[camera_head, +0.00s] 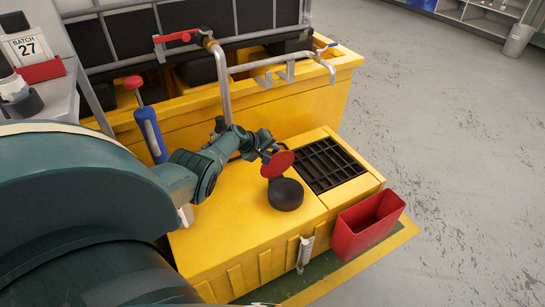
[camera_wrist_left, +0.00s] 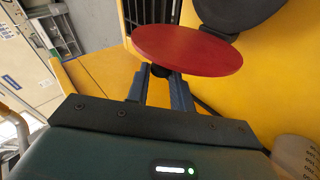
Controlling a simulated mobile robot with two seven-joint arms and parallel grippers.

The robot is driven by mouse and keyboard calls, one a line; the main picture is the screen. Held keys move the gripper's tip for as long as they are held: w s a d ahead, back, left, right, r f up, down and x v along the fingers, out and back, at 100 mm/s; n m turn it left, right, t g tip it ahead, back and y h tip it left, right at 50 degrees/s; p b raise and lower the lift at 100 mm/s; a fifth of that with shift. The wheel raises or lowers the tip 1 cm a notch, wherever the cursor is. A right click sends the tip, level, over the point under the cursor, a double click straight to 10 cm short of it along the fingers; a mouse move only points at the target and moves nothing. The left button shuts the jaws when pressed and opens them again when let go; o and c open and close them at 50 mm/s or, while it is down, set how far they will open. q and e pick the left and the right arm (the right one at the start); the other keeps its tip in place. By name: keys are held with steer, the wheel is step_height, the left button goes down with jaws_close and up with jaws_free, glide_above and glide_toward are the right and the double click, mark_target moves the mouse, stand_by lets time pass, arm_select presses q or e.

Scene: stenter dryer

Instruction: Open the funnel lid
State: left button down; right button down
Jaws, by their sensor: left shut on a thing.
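A red round disc (camera_head: 277,163), which looks like the funnel lid, stands tilted up beside a black round piece (camera_head: 285,194) on the yellow box. My left gripper (camera_head: 267,153) is at the disc's back side. In the left wrist view the disc (camera_wrist_left: 187,50) spans in front of the fingers. My left gripper (camera_wrist_left: 160,83) is shut on a dark knob under the disc. The black round piece (camera_wrist_left: 238,8) lies just beyond, with a small dark part near the disc's far edge that may join them. My right gripper is not in view.
A black grate (camera_head: 325,165) is set in the yellow box (camera_head: 235,235). A red open bin (camera_head: 367,224) stands at its right. Pipes (camera_head: 222,80) and a blue red-topped pump handle (camera_head: 149,130) rise behind. The grey floor at right is clear.

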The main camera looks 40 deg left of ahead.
arm_select(q)
steer(key=shift+a, duration=0.25)
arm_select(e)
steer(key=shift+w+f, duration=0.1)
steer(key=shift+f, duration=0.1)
arm_select(q)
steer(key=c, duration=1.2)
jaws_free()
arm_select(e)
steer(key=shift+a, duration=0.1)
arm_select(q)
steer(key=p+v, duration=1)
steer(key=v, duration=0.3)
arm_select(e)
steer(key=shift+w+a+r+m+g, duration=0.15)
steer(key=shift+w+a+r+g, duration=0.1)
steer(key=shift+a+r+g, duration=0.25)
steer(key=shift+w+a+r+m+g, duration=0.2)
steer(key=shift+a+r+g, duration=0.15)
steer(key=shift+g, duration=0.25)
arm_select(q)
steer(key=shift+s+d, duration=0.1)
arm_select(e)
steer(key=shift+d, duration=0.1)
